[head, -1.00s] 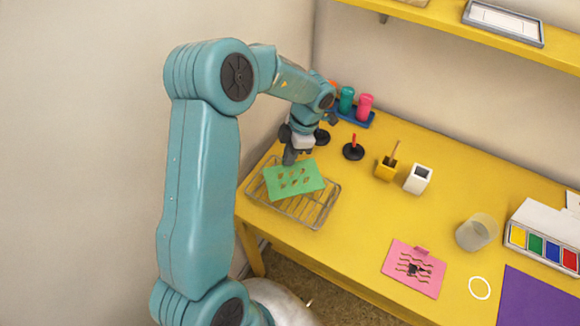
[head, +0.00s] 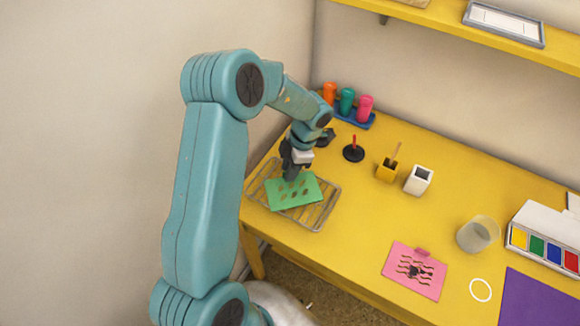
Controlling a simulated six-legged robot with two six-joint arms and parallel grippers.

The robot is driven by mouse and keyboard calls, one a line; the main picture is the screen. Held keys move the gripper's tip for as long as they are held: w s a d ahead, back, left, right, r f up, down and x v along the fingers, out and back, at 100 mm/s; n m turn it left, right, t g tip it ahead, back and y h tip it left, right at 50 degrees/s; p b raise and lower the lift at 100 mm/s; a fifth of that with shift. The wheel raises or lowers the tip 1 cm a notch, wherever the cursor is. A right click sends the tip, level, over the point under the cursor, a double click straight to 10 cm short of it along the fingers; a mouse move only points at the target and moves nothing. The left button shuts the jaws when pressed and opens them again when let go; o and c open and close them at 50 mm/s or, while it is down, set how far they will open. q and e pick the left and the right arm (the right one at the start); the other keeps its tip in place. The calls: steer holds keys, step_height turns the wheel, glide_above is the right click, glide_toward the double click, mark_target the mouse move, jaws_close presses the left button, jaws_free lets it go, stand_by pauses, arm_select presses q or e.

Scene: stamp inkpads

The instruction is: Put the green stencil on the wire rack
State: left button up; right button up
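The green stencil (head: 294,192), a flat sheet with several small cut-outs, is over the wire rack (head: 322,212) at the left end of the yellow table. My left gripper (head: 291,174) is above the stencil's back edge, its fingers closed there on the stencil. The fingertips are small and partly hide that edge. The stencil looks close to the rack's bars; I cannot tell if it rests on them. My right gripper is not in view.
A pink stencil (head: 415,270) lies near the table's front edge. A red-handled stamp (head: 353,150), a yellow pot (head: 387,170), a white cup (head: 418,180) and a clear cup (head: 478,234) stand right of the rack. Bottles (head: 347,101) stand in a blue tray behind.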

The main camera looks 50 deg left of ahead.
arm_select(q)
steer(key=shift+r, duration=0.15)
steer(key=v, duration=1.2)
steer(key=shift+p, duration=0.4)
